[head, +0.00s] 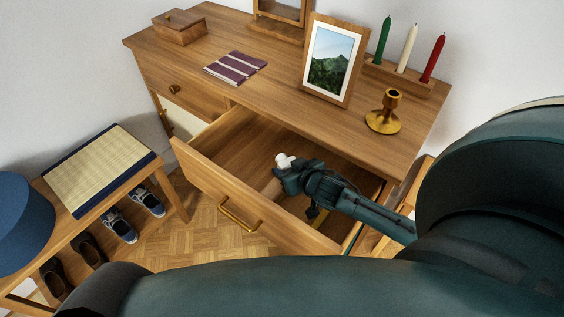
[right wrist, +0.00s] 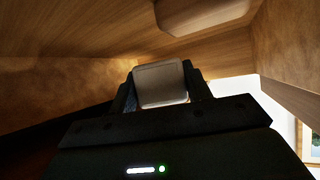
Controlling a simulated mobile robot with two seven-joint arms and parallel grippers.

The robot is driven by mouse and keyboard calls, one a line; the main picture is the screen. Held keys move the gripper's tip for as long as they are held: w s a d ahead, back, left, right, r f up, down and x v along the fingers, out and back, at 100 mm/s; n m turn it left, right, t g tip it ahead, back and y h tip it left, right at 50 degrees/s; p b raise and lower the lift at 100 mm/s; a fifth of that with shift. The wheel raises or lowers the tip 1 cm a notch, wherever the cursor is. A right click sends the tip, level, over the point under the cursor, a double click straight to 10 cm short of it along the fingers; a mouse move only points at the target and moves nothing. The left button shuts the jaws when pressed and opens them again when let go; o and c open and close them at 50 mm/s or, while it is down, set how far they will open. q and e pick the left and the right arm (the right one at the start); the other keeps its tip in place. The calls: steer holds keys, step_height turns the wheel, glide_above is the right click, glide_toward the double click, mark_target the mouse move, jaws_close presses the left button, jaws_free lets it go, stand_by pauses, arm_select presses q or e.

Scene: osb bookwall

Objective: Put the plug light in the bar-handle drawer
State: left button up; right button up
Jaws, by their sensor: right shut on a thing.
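The bar-handle drawer (head: 190,161) is pulled open from the wooden dresser, with a brass bar handle (head: 240,215) on its front. My right gripper (head: 287,165) is within the drawer's outline, reaching in from the right. It is shut on the small white plug light (head: 282,159), which sticks out past the fingertips. In the right wrist view the plug light (right wrist: 160,84) sits between the two fingers, with wooden drawer walls around. Whether it touches the drawer floor cannot be told. My left gripper is not in view.
The dresser top holds a picture frame (head: 330,60), a brass candlestick (head: 384,112), a candle holder (head: 405,78), a striped cloth (head: 235,67) and a wooden box (head: 180,27). A shoe bench (head: 172,197) stands left.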

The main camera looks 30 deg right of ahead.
mark_target(282, 159)
steer(key=shift+w, duration=0.45)
steer(key=w, duration=0.2)
steer(key=shift+w, duration=0.35)
steer(key=shift+f, duration=0.6)
steer(key=shift+f+b, duration=0.6)
steer(key=shift+f, duration=0.05)
steer(key=o, duration=1.1)
steer(key=shift+r, duration=0.1)
